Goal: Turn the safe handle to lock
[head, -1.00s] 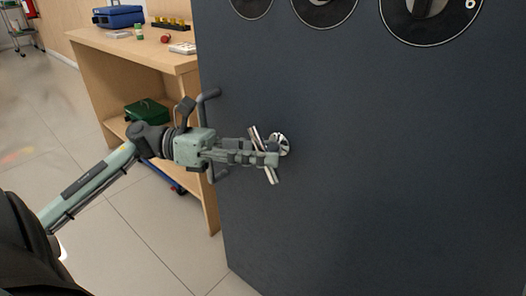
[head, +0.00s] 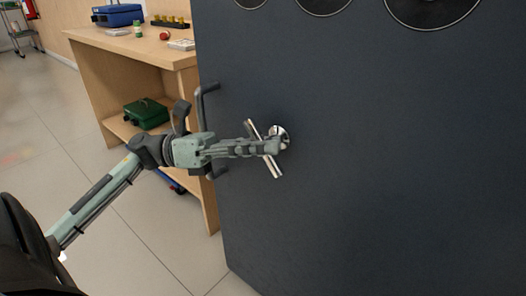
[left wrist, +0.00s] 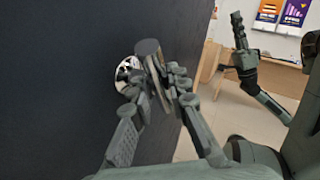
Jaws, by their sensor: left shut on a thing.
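The safe (head: 380,200) is a large dark blue-grey body filling the right of the head view. Its handle (head: 274,172) is a set of shiny metal bars on a round hub (head: 285,137), with the visible bar slanting from upper left to lower right. My left gripper (head: 270,147) reaches in from the left and is shut on the handle near its hub. In the left wrist view its fingers (left wrist: 160,95) are around a handle bar, partly hiding it. My right gripper (left wrist: 239,35) shows at the upper right there, away from the safe; its finger opening is unclear.
A dark pull bar (head: 203,110) stands on the safe's left side, behind my gripper. Black dials (head: 432,8) sit above. A wooden shelf unit (head: 150,50) beside the safe holds a blue case (head: 118,16) and a green box (head: 146,113). Open floor lies at lower left.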

